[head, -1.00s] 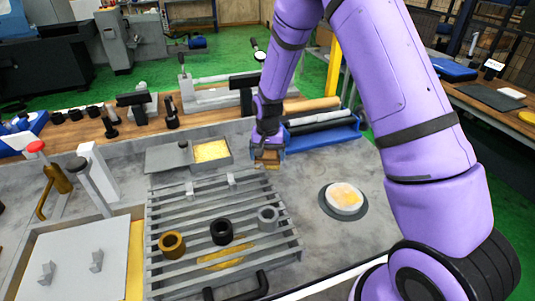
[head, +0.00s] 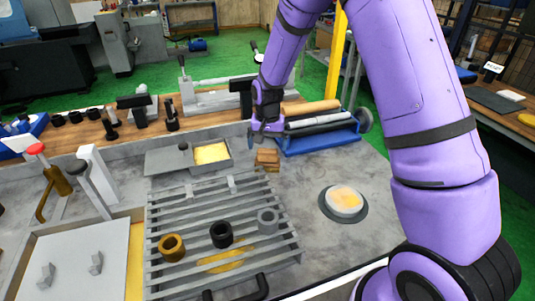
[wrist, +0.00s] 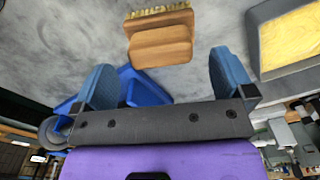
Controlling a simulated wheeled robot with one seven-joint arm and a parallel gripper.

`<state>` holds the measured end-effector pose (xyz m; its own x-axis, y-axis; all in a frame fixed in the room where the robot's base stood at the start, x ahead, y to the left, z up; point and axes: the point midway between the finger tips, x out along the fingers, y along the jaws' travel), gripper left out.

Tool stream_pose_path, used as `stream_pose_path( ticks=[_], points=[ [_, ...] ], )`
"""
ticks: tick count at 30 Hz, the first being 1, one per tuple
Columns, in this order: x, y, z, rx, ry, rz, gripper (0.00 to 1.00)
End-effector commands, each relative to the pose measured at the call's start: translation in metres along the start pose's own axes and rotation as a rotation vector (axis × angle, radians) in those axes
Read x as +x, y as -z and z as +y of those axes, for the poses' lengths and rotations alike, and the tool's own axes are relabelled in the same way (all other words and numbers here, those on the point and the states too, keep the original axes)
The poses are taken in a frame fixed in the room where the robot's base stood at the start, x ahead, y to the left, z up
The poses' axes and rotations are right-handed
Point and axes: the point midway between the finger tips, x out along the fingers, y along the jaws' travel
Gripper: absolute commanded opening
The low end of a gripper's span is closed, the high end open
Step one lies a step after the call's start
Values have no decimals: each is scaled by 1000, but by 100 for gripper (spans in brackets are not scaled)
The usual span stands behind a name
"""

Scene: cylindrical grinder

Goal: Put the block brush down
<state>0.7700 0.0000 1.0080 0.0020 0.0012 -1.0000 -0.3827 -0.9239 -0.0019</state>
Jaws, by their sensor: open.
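The block brush (head: 267,158) is a small wooden block that rests on the grey work surface, just behind the slatted rack. In the wrist view the brush (wrist: 160,40) shows its wooden back and a strip of pale bristles along one edge. My gripper (head: 264,138) is above and slightly behind the brush, apart from it. In the wrist view my gripper (wrist: 160,75) has its two blue fingers spread wide, with nothing between them. The brush lies beyond the fingertips.
A slatted rack (head: 200,243) holding several ring parts is in front. A blue tray (head: 320,140) with rolls lies right of the gripper. A square bin (head: 212,152) with yellow contents is left. A round pad (head: 343,200) sits on the right. Grey surface between is clear.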

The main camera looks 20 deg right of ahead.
Motion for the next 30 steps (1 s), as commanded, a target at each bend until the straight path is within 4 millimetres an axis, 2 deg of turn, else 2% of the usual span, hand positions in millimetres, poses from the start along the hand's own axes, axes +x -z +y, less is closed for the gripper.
stream_pose_path(
  ticks=[3, 9, 12, 20, 22, 26, 30],
  points=[
    [-25, 0, 0, 0, 2, 4, 100],
    [-54, 0, 0, 0, 1, 2, 100],
    [-63, 0, 0, 0, 1, 1, 100],
    [-70, -1, 1, -2, 2, 2, 100],
    [-79, -3, 3, -7, 7, 10, 100],
    [-113, -15, 15, -31, 24, 37, 100],
    [-160, -37, 35, -70, 49, 82, 100]
  ],
)
